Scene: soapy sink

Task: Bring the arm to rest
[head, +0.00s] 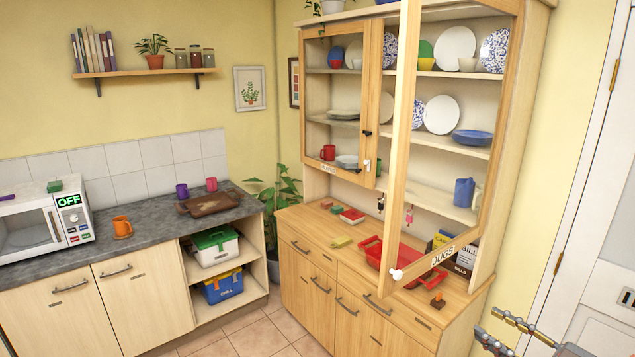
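Parts of my arm (492,341) show at the bottom right corner, cut off by the picture's edge: grey and dark pieces with a brass-coloured rod. I cannot make out the fingertips clearly, nor whether my gripper is open or shut. Nothing held can be seen there. These parts appear in front of the floor and the white door (597,290), to the right of the wooden cabinet (330,262).
A red tray (372,255) lies on the cabinet top. A grey counter (150,228) holds a microwave (30,225) and mugs. Tiled floor (258,338) is clear.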

